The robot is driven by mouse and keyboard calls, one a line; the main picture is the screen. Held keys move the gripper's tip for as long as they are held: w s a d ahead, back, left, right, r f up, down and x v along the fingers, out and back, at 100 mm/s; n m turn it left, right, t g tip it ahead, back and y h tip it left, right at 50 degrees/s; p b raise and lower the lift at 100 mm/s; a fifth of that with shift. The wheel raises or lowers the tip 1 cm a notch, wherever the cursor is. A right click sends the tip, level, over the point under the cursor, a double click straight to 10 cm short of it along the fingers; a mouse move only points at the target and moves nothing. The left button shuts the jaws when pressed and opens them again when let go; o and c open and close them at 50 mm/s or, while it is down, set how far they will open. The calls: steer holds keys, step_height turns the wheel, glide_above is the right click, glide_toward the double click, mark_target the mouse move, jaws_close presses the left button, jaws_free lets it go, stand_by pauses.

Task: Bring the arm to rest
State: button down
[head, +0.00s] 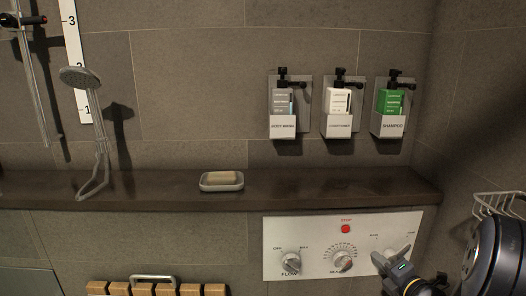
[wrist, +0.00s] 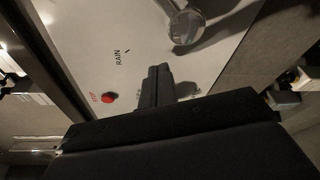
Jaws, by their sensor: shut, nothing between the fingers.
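My gripper (head: 402,268) is at the lower right in the head view, in front of the right part of the white control panel (head: 314,226). Its fingers show dark and closed together in the wrist view (wrist: 157,80), with nothing between them. The wrist view also shows the panel (wrist: 105,22), with the red stop button (wrist: 109,98) left of the fingers and a shiny round knob (wrist: 185,27) beyond them. The fingertips look apart from that knob. In the head view, my gripper overlaps the right knob's place, so its outline there is unclear.
A flow knob (head: 291,262) and a middle dial (head: 343,261) are on the panel. Above runs a dark ledge (head: 330,188) with a soap dish (head: 222,186). Three dispensers (head: 338,122) hang above it. A shower head (head: 80,78) is left, a wire basket (head: 492,203) right.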

steer(key=n, duration=0.1)
steer(key=a+f+n+p, duration=0.1)
steer(key=n, duration=0.1)
steer(key=shift+a+g, duration=0.2)
steer(key=shift+g, duration=0.2)
steer(key=v, duration=0.9)
steer(key=shift+s+a+f, duration=0.2)
steer(key=shift+s+a, duration=0.05)
steer(key=shift+s, duration=0.25)
steer(key=shift+r, duration=0.1)
